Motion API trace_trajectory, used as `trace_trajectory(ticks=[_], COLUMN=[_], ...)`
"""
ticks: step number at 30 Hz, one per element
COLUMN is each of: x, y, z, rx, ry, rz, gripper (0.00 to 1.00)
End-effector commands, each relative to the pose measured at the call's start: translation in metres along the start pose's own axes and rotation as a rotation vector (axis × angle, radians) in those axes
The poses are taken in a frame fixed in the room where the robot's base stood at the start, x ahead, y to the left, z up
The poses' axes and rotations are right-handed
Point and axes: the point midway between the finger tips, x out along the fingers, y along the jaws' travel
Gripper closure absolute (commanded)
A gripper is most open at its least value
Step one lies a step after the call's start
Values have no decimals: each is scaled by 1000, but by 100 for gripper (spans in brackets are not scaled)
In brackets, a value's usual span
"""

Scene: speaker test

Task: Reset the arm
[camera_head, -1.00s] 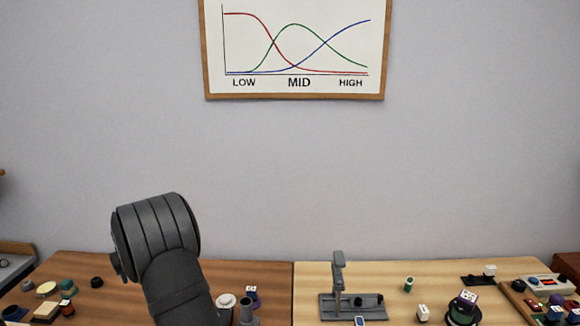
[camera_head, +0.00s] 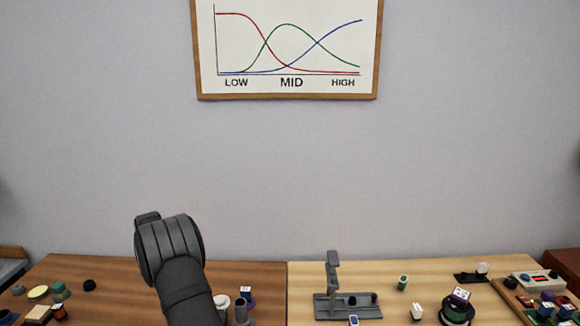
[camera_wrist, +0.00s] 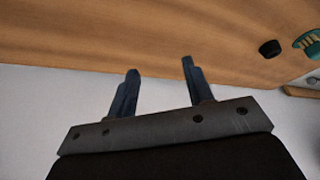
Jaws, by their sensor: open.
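My gripper (camera_wrist: 160,68) shows in the wrist view with its two dark fingers spread apart and nothing between them. The brown wooden table (camera_wrist: 110,32) fills the upper part of that view, beyond the fingertips, and a pale surface lies below it. In the head view my dark grey arm stands over the left part of the table (camera_head: 110,275). My fingers are not visible in the head view.
A grey stand (camera_head: 333,285) is on the lighter tabletop right of my arm. A white part (camera_head: 221,301) and a grey cylinder (camera_head: 241,310) lie close to my arm. A black knob (camera_head: 89,285) sits left. Several small parts crowd the right end.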

Motion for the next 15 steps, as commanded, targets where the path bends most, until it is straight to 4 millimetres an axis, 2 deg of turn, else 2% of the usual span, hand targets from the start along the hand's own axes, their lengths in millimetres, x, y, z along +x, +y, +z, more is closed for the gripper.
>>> trace_trajectory(ticks=[1,6,15], x=[6,18,23], y=[-8,-23,-30], z=[-1,-4,-6], rx=[-2,-2,-1], ry=[-1,-1,1], rz=[-1,0,0], gripper=[53,53,53])
